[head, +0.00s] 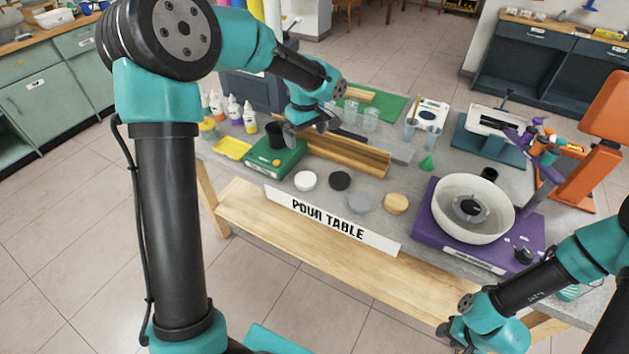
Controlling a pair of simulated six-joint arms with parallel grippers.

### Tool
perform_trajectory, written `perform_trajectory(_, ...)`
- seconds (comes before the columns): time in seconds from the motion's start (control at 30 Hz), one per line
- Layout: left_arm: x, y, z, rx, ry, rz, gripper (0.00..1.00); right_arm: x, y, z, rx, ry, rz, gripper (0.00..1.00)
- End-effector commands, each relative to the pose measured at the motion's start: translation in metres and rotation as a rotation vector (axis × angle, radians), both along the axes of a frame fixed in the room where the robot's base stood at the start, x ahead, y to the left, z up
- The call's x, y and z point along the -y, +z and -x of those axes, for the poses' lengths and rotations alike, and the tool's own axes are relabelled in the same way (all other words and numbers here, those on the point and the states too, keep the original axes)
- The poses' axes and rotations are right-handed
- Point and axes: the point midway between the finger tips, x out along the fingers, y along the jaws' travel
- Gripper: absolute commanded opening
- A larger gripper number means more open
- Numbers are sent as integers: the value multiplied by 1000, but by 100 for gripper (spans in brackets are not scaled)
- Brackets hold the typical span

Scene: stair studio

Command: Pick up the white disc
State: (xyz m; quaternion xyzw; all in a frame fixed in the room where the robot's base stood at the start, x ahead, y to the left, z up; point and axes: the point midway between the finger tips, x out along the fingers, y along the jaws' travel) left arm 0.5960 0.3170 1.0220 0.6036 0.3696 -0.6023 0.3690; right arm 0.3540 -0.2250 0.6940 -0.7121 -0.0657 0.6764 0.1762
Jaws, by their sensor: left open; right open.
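The white disc (305,181) lies flat on the grey table top near its front edge, behind the POUR TABLE sign. It is the leftmost of a group with a black disc (340,180), a grey disc (360,203) and a tan disc (396,203). My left gripper (306,131) is above the table, higher in the picture than the white disc and apart from it. It is open, and I see nothing between its fingers. My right gripper (448,334) is low at the bottom right, in front of the table and far from the discs. Its fingers are small and partly hidden.
A green scale (276,158) with a dark cup stands left of the white disc. A wooden channel (348,155) lies behind the discs. A white bowl (474,208) sits on a purple base (431,222) at right. The POUR TABLE sign (331,219) runs along the front edge.

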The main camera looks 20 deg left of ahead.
Motion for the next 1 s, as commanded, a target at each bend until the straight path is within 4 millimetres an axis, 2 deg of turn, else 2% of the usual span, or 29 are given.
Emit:
perform_trajectory(0.27, 0, -1, 0, -1, -1, 0, 100, 0, 0, 0, 0, 1, 0, 43)
perform_trajectory(0.43, 0, -13, 0, -4, -1, 1, 100, 0, 0, 0, 0, 1, 0, 43)
perform_trajectory(1.0, 0, -107, 1, -4, -1, 2, 100, 0, 0, 0, 0, 0, 0, 43)
